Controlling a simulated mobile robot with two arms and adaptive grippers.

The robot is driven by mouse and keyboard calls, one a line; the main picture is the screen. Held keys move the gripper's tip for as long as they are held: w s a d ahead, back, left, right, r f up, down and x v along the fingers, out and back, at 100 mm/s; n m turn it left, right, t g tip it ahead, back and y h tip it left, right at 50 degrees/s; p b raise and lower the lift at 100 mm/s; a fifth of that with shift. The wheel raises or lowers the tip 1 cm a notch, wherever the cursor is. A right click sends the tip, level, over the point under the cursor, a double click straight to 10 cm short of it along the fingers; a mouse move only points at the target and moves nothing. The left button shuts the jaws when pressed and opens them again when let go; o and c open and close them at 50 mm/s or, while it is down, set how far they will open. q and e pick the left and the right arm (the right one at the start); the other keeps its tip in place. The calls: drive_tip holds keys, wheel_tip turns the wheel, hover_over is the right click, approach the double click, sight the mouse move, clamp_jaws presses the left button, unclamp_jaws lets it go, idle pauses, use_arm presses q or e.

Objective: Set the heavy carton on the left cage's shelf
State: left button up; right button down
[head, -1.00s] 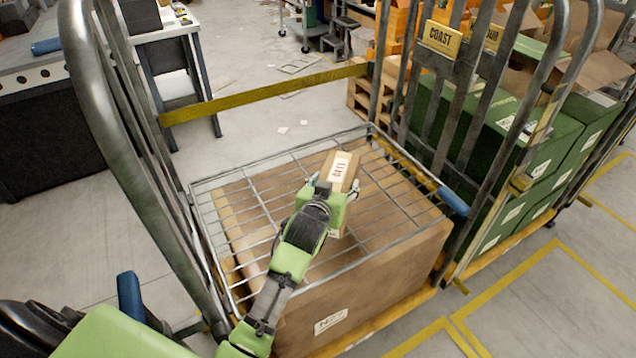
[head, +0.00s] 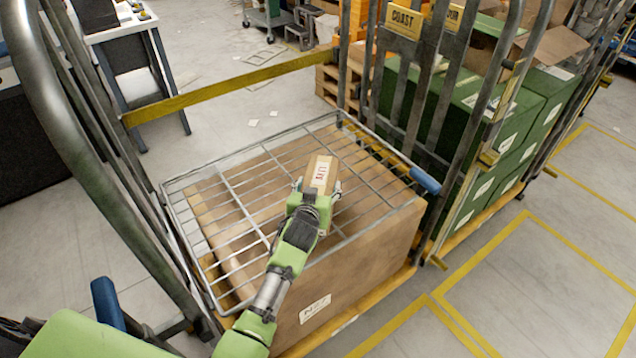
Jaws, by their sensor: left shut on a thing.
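The carton (head: 322,173) is a small brown box with a white label and red marking. My left gripper (head: 318,190) is shut on it, over the wire shelf (head: 232,178) of the left cage. I cannot tell whether the carton touches the wires. The cage has grey tube sides (head: 75,130), and the shelf lies above a large brown box (head: 350,268) lower in the cage. My right gripper is not in view.
A yellow bar (head: 235,86) crosses the cage's far side. A blue handle (head: 425,181) sits at the shelf's right corner. The shelf around the carton is clear.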

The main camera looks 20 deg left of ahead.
use_arm(q)
drive_tip(key=shift+w+r, duration=0.1)
drive_tip(key=shift+r, duration=0.15)
drive_tip(key=o, duration=2.1)
drive_tip(key=shift+f, duration=0.3)
drive_tip(key=shift+s, duration=0.2)
drive_tip(key=shift+r, duration=0.15)
drive_tip(key=v, duration=1.2)
